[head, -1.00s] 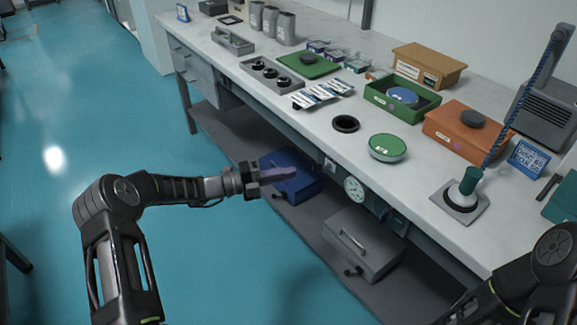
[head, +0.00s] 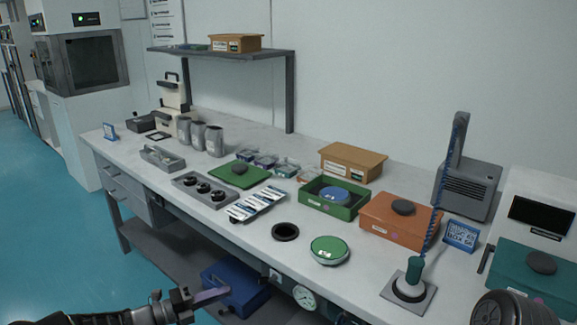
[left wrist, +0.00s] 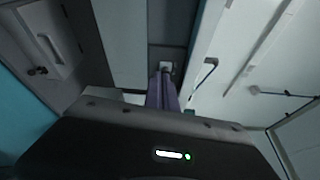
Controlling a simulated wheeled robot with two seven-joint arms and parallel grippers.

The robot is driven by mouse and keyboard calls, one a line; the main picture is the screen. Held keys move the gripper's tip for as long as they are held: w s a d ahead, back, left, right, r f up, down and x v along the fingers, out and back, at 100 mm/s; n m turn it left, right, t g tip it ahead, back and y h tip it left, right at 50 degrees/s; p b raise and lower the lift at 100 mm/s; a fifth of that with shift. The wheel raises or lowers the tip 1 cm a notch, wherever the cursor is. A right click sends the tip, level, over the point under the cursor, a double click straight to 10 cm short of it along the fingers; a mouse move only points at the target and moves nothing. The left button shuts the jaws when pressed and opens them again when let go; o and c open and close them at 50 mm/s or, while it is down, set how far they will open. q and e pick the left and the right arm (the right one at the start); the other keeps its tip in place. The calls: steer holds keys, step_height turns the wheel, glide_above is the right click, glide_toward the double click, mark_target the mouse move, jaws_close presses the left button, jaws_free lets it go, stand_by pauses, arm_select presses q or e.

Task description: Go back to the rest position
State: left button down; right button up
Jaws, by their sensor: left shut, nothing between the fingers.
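My left gripper (head: 212,296) is low at the bottom left of the head view, in front of the table's edge and below the tabletop. Its fingers are together with nothing between them. In the left wrist view the closed purple-grey fingers (left wrist: 162,92) point away from the camera. Part of my right arm (head: 512,308) shows at the bottom right corner of the head view; its gripper is out of view.
A blue case (head: 238,290) sits on the lower shelf near my left gripper.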

arm_select(q)
steer(key=s+d+f+m+g+y, duration=0.2)
steer(key=s+f+m+g+y, duration=0.15)
steer(key=s+f+m, duration=0.5)
steer(key=s+d+f+m+g+y, duration=0.35)
steer(key=s+f+m, duration=0.25)
steer(key=f+m, duration=0.5)
steer(key=s+d+m+g+y+p, duration=0.1)
steer(key=s+d+m, duration=0.3)
steer(key=s+m, duration=0.6)
steer(key=s+d+m+y+p, duration=0.2)
steer(key=s+d+m+p, duration=0.1)
steer(key=s+m, duration=0.6)
steer(key=s+d, duration=0.1)
steer(key=s, duration=0.3)
steer(key=shift+d+r+m+g+y, duration=0.2)
steer(key=shift+d+m+g+y, duration=0.1)
steer(key=shift+d+m+g, duration=0.1)
